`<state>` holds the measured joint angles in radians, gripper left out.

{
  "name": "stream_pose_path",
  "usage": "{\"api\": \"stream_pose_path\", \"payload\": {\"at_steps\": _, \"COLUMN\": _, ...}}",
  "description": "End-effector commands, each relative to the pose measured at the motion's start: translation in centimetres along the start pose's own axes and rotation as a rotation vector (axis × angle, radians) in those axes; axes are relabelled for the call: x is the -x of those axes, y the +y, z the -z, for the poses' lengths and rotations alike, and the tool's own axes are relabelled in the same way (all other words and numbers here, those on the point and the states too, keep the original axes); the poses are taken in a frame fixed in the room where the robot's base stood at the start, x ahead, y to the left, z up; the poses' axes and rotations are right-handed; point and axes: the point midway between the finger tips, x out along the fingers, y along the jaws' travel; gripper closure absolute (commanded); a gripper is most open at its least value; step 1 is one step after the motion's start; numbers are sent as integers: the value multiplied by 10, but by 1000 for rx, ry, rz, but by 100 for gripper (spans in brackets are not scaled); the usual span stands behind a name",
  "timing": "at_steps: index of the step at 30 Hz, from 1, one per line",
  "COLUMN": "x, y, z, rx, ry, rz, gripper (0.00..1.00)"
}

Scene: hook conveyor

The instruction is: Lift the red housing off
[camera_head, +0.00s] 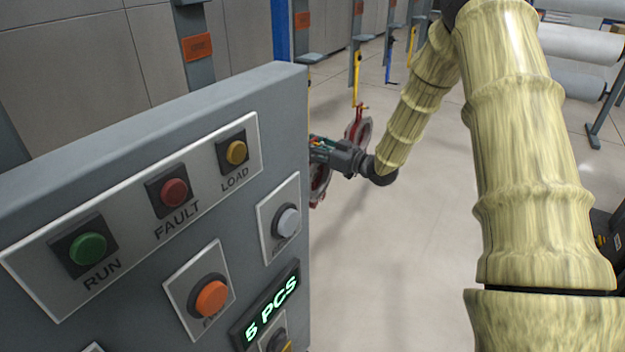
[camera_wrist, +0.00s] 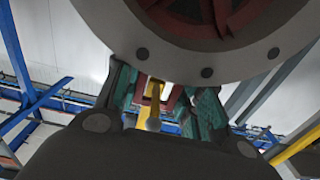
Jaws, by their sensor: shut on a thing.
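The red housing (camera_head: 361,132) hangs below a yellow hook (camera_head: 357,78) beyond the right edge of the control panel. My gripper (camera_head: 322,150) crosses in front of it and hides its middle. In the wrist view the housing's round grey flange (camera_wrist: 240,68), with bolt holes and a red inside, fills the top. My gripper's two fingers (camera_wrist: 160,100) are shut on a red part of the housing just under the flange. The yellow hook (camera_wrist: 154,100) shows between the fingers, close to that red part. I cannot tell whether hook and housing touch.
A grey control panel (camera_head: 150,190) with buttons and a "5 PCS" display stands close at the left. More hooks and grey hangers (camera_head: 390,55) line the back. White rollers (camera_head: 580,42) stand at the right. The floor (camera_head: 400,260) below my arm is clear.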

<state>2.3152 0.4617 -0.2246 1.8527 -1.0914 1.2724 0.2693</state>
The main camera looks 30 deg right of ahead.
Motion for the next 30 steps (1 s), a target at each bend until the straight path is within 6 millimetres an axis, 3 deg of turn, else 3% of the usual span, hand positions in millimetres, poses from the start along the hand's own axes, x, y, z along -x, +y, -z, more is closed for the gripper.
{"api": "stream_pose_path", "payload": {"at_steps": 14, "x": -1, "y": 0, "z": 6, "rx": 3, "ry": 5, "rz": 1, "gripper": 100}}
{"api": "stream_pose_path", "payload": {"at_steps": 30, "x": -1, "y": 0, "z": 36, "rx": 2, "ry": 6, "rz": 1, "gripper": 100}}
